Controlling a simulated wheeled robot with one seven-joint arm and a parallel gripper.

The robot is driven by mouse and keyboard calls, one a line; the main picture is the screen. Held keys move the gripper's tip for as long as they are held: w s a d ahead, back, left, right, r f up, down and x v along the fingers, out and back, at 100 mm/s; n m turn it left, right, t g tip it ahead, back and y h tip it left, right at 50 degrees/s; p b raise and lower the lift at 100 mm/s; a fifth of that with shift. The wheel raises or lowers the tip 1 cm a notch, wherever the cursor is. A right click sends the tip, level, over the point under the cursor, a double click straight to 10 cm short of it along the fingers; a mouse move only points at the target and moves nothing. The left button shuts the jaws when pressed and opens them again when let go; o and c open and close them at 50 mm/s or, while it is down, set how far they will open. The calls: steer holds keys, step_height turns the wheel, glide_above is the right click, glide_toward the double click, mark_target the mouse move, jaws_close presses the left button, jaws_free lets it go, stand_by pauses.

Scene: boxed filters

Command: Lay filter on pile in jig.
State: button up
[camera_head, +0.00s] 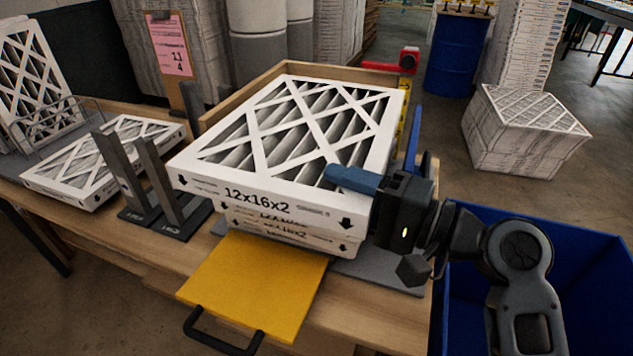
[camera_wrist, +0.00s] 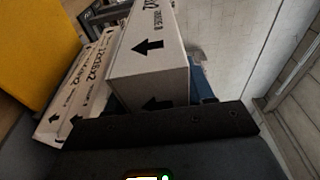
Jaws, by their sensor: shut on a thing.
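A white-framed filter marked 12x16x2 (camera_head: 258,196) is held by my gripper (camera_head: 352,192) at its near right corner. One blue finger lies over its top face; the other finger is hidden below in the head view. The held filter is above the pile of filters (camera_head: 285,232) in the jig and sits a little to the left of it. I cannot tell if it touches the pile. In the wrist view the held filter's corner (camera_wrist: 150,85) is at the jaw, with the pile (camera_wrist: 85,85) to its left. The jig's wooden back wall (camera_head: 345,75) stands behind.
A yellow plate with a black handle (camera_head: 255,285) lies in front of the pile. Dark upright posts (camera_head: 150,180) stand at left, beside another filter lying flat (camera_head: 105,165). A blue bin (camera_head: 590,235) is at right. A red clamp (camera_head: 400,63) is at the back corner.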

step_height(320, 180, down, 8)
stand_by(0.5)
steer(key=shift+f, duration=0.15)
steer(key=o, duration=1.2)
steer(key=shift+c, duration=0.2)
steer(key=b+v, duration=0.2)
steer(key=v, duration=1)
steer(key=shift+s, duration=0.1)
